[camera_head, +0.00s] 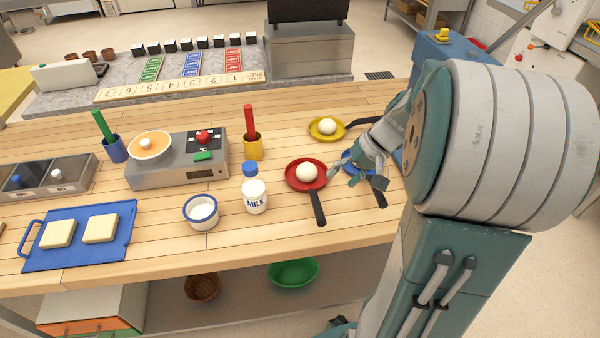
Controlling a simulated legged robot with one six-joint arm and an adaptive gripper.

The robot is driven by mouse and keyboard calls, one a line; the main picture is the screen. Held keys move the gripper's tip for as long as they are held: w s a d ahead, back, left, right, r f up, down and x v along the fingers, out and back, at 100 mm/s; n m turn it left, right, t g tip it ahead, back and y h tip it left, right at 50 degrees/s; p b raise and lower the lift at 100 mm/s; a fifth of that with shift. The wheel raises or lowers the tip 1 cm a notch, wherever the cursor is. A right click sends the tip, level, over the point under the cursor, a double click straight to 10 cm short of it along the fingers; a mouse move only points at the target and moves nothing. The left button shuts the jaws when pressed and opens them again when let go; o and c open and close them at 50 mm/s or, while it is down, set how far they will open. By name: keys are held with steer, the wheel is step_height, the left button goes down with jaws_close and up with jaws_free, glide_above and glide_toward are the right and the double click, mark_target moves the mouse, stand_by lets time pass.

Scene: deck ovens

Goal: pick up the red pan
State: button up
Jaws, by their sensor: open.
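The red pan (293,181) sits on the wooden table right of the milk bottle. A white round item (307,173) lies in it, and its black handle points toward the table's front edge. My gripper (357,185) is open just right of the red pan, above a blue pan (349,159) that it and my arm partly hide. I cannot tell whether the gripper touches the blue pan. No part of the red pan is between the fingers.
A yellow pan (315,134) with another white item stands behind. The table's front right (290,232) is bare.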

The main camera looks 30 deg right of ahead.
mark_target(315, 199)
steer(key=x, duration=0.2)
steer(key=d+x, duration=0.1)
steer(key=x, duration=0.1)
steer(key=shift+w+a+f, duration=0.15)
steer(key=shift+a+f, duration=0.1)
steer(key=shift+f, duration=0.3)
steer(key=x, duration=0.6)
steer(key=shift+w+a+r, duration=0.25)
steer(key=shift+w+a, duration=0.05)
steer(key=shift+w, duration=0.05)
jaws_close()
